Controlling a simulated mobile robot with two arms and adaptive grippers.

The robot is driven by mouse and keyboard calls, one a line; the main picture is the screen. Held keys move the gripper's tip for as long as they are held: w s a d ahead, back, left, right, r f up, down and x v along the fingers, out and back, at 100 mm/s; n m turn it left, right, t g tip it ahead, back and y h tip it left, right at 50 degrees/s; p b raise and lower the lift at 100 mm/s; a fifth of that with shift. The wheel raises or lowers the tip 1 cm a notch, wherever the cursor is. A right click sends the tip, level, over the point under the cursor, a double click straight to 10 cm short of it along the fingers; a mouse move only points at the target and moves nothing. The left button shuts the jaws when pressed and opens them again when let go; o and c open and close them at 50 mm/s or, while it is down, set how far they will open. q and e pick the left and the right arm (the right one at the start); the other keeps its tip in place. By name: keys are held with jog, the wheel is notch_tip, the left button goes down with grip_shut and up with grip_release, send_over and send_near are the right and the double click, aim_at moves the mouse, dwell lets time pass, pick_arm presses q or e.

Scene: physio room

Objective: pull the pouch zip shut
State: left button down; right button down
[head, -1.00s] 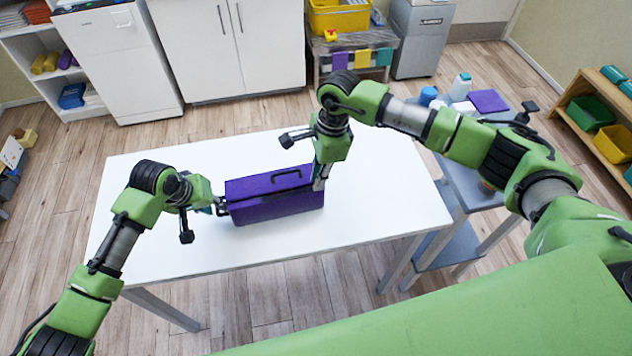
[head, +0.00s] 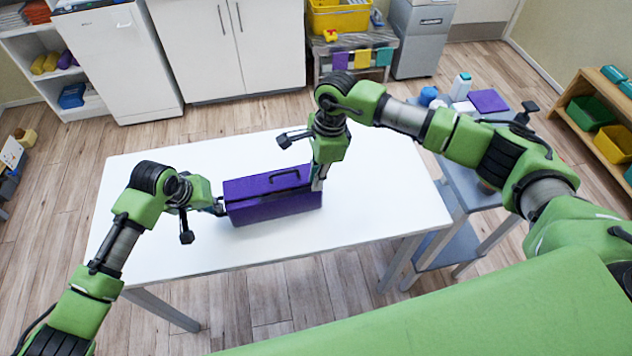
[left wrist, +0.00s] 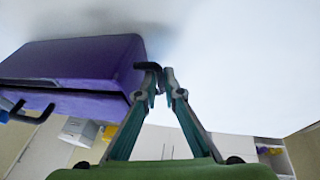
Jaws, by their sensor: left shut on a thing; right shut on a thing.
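A purple pouch (head: 272,208), box-shaped with a black handle on top, stands on the white table. A dark zip line runs along its upper side; in the left wrist view the pouch (left wrist: 75,62) shows this line as a dark gap. My left gripper (head: 220,207) is at the pouch's left end, shut on a black end tab (left wrist: 148,66); its fingertips also show in the left wrist view (left wrist: 160,74). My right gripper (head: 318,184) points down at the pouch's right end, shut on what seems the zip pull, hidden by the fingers.
The white table (head: 390,205) is clear around the pouch. A grey trolley (head: 465,185) with bottles and a purple cloth (head: 488,101) stands close at the right, under my right arm. A green padded surface (head: 430,315) fills the near right.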

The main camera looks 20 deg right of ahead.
pick_arm(q)
jog(key=shift+d, duration=0.15)
pick_arm(e)
jog(key=shift+a, duration=6.3)
jog(key=c, duration=2)
grip_release()
jog(key=shift+c, duration=0.2)
jog(key=shift+r, duration=0.1)
notch_tip(320, 180, up, 8)
pick_arm(q)
jog(key=c, duration=2.2)
grip_release()
